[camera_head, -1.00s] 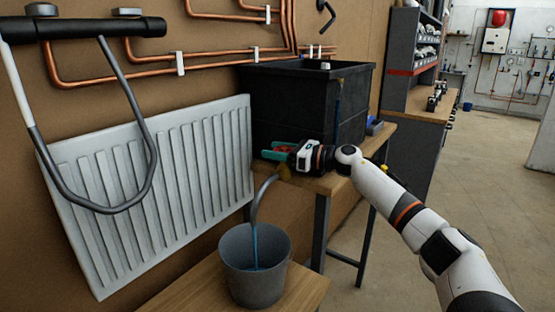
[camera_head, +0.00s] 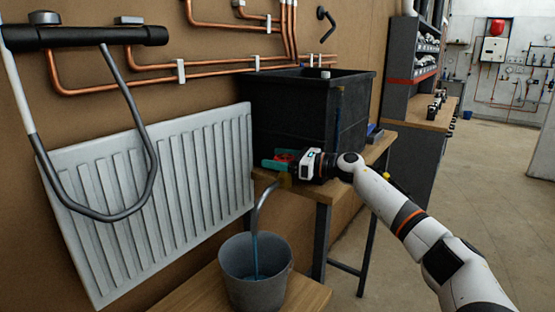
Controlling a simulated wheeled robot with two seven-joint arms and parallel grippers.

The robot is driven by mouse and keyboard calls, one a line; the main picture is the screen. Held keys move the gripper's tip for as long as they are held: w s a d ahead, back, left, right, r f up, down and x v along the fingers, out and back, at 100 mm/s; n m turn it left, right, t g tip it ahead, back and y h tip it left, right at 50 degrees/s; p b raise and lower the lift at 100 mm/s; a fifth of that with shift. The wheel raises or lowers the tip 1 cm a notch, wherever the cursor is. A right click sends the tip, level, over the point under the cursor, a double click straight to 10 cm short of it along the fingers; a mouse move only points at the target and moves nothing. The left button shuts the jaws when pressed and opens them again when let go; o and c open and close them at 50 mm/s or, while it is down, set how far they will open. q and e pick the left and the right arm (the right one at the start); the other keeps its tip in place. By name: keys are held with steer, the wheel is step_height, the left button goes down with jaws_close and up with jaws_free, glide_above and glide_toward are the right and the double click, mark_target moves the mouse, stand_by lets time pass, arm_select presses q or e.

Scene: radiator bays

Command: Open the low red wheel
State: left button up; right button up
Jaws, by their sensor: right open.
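The low red wheel (camera_head: 284,157) sits at the lower front of the black tank, above a bent grey spout (camera_head: 262,205). I cannot tell whether the fingers touch the wheel. A thin blue stream of water (camera_head: 255,255) runs from the spout into the grey bucket (camera_head: 240,277). My left gripper is not in view.
The black tank (camera_head: 295,115) stands on a wooden bench (camera_head: 376,150). The bucket stands on a lower wooden surface (camera_head: 185,292). A white radiator (camera_head: 150,195) and a shower bar with a hose (camera_head: 85,36) are at left. The floor at right (camera_head: 490,200) is clear.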

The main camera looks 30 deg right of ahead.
steer(key=b+v, duration=0.4)
steer(key=v, duration=0.7)
steer(key=shift+s+d, duration=0.2)
steer(key=shift+s, duration=0.05)
steer(key=shift+a+r, duration=0.1)
steer(key=w+a+r+m+t+h+p, duration=0.1)
steer(key=a+r+m+t+h+p, duration=0.2)
steer(key=m, duration=0.9)
steer(key=w+a+r+m+t+h+p, duration=0.1)
steer(key=r+m+t+h+p, duration=0.15)
steer(key=r+m+t, duration=0.6)
steer(key=s+a+f+m+g+h+p, duration=0.15)
steer(key=f+m+g+h, duration=0.35)
steer(key=m, duration=0.6)
steer(key=s+f+m+g+p, duration=0.1)
steer(key=s+f+m+g, duration=0.2)
steer(key=f+m, duration=0.65)
steer(key=w, duration=0.4)
steer(key=w+r+m+p, duration=0.1)
steer(key=w, duration=0.3)
steer(key=w+r+m+p, duration=0.1)
steer(key=w, duration=0.3)
steer(key=shift+w+a+r, duration=0.1)
steer(key=shift+a+r, duration=0.05)
